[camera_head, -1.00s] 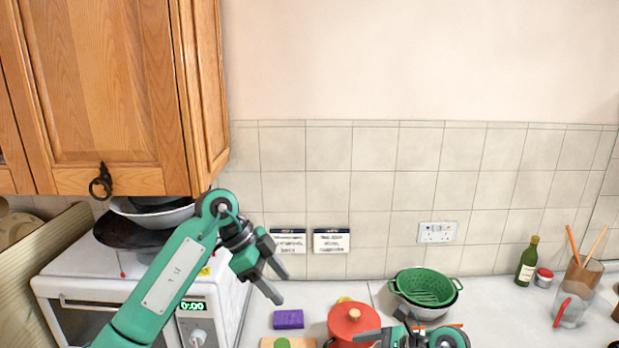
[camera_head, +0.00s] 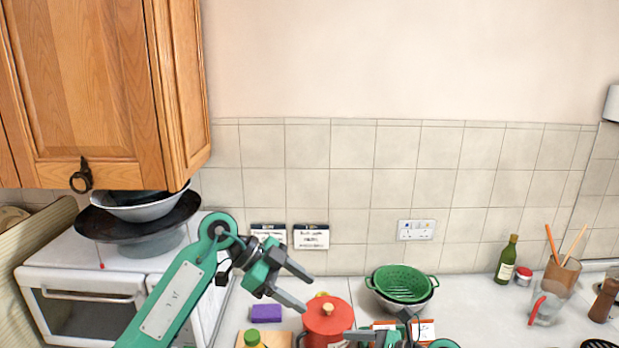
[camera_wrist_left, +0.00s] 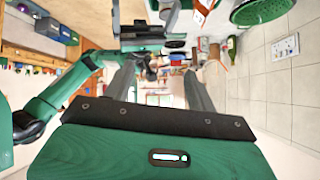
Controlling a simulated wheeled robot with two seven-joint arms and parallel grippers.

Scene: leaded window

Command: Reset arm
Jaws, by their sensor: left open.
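My left gripper (camera_head: 306,291) is raised above the worktop in the head view, in front of the tiled wall and left of the red pot (camera_head: 326,325). Its two fingers are apart with nothing held between them. In the left wrist view the same open fingers (camera_wrist_left: 160,85) stick out past the green gripper body. My right gripper (camera_head: 385,338) shows only in part at the bottom edge, beside the pot and below the green colander (camera_head: 402,283); its jaw state is unclear.
A wooden cupboard (camera_head: 95,80) hangs at upper left, above pans on a white microwave (camera_head: 85,270). A purple sponge (camera_head: 266,313), a green bottle (camera_head: 507,260) and a utensil jar (camera_head: 557,285) stand on the worktop. Worktop between colander and bottle is clear.

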